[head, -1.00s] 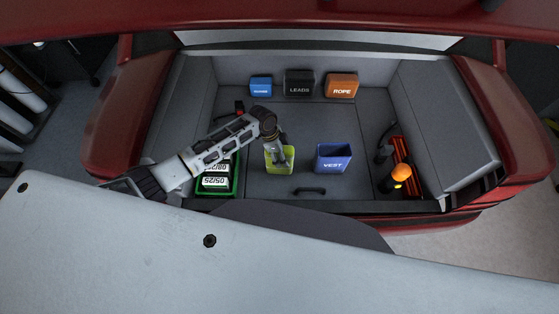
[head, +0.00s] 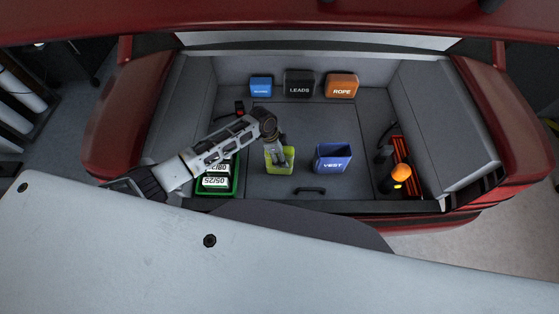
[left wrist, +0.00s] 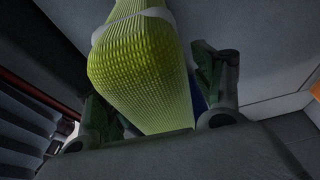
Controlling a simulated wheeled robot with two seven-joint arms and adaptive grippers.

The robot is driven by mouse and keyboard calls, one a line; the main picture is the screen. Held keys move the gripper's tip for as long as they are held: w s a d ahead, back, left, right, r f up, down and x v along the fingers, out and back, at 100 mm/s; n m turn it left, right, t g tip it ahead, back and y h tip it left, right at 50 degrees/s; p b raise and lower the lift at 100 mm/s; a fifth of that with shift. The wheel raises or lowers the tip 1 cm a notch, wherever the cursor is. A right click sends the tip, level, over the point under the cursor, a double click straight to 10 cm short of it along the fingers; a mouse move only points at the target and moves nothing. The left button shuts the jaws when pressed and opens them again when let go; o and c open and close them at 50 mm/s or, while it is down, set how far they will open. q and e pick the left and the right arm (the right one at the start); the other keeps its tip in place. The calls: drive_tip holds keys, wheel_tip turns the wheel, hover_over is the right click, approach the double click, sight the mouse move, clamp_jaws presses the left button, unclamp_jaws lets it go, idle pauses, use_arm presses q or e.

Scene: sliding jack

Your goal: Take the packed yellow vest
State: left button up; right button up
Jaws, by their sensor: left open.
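The packed yellow vest (head: 271,163) lies on the grey trunk floor, left of the blue VEST box. In the left wrist view the vest (left wrist: 138,65) is a bright yellow-green mesh bundle with a pale band around it. My left gripper (head: 282,160) is open at the vest and partly covers it in the head view. In the left wrist view its fingers (left wrist: 152,110) stand on either side of the bundle; I cannot tell whether they touch it. The blue box labelled VEST (head: 333,158) stands open-topped to the right. My right gripper is not in view.
A green crate (head: 234,180) with dated white packs sits under my left arm. A red holder (head: 402,150) with an orange lamp (head: 401,172) is at right. A blue box (head: 261,86), a LEADS box (head: 299,83) and an orange ROPE box (head: 341,86) line the back. A handle (head: 310,190) lies in front.

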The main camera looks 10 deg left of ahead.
use_arm(q)
drive_tip(key=shift+c, duration=0.4)
drive_tip(key=c, duration=1.4)
drive_tip(key=shift+r, duration=0.1)
drive_tip(key=shift+r+b, duration=0.35)
drive_tip(key=shift+r, duration=4.85)
